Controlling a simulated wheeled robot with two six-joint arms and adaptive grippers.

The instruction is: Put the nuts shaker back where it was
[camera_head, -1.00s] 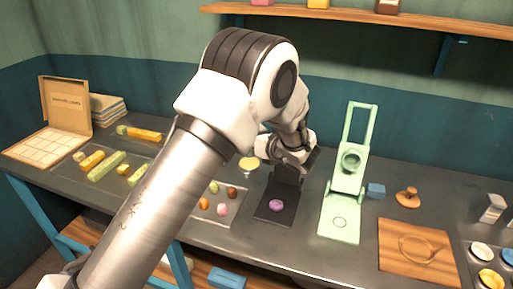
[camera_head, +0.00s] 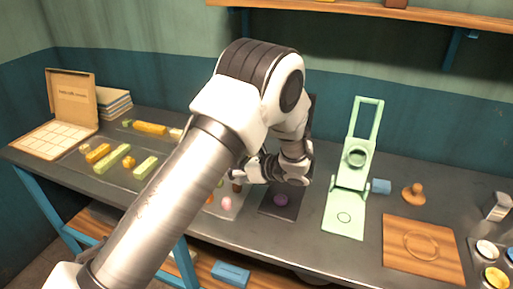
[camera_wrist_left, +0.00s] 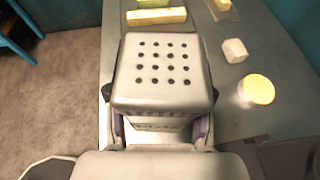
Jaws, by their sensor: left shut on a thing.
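The nuts shaker (camera_wrist_left: 163,72), a pale box with rows of dark holes in its top, fills the middle of the left wrist view. My left gripper (camera_wrist_left: 160,125) is shut on it, with a finger at each side. In the head view my left gripper (camera_head: 245,170) is over the table, left of the dark folding stand (camera_head: 275,200). There the shaker is hidden by my arm. My right gripper is not in view.
A yellow-topped round piece (camera_wrist_left: 257,91) and a white block (camera_wrist_left: 235,50) are right of the shaker in the wrist view. A green press (camera_head: 346,212), wooden board (camera_head: 420,268) and wooden stamp (camera_head: 413,192) stand right. Yellow and green bars (camera_head: 112,157) lie left.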

